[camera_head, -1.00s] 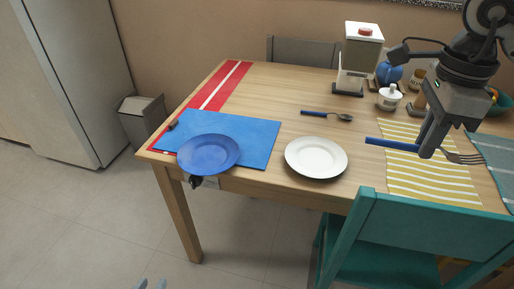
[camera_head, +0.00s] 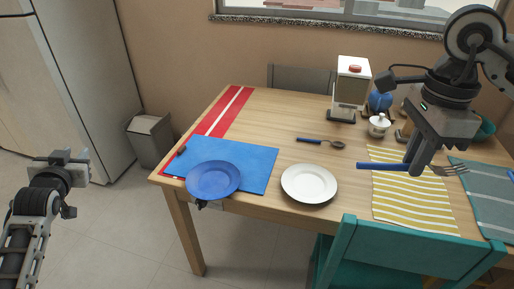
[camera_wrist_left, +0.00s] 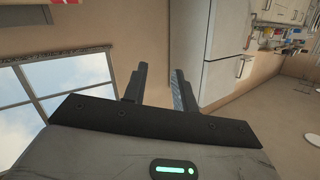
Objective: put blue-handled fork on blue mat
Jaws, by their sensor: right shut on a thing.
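The blue-handled fork (camera_head: 385,166) is held level by my right gripper (camera_head: 414,168), above the yellow-and-white striped mat. Its blue handle points left and its metal tines point right. The blue mat (camera_head: 258,163) lies at the table's left front, with a blue plate (camera_head: 214,178) on its front part. My left gripper (camera_head: 66,168) is off the table at the far left, near the floor area. In the left wrist view its two fingers (camera_wrist_left: 158,84) stand apart with nothing between them.
A white plate (camera_head: 309,184) sits between the blue mat and the striped mat (camera_head: 400,205). A blue-handled spoon (camera_head: 318,141) lies behind it. A dispenser (camera_head: 349,90) and small white pot (camera_head: 378,125) stand at the back. A teal chair (camera_head: 405,250) is at the front.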

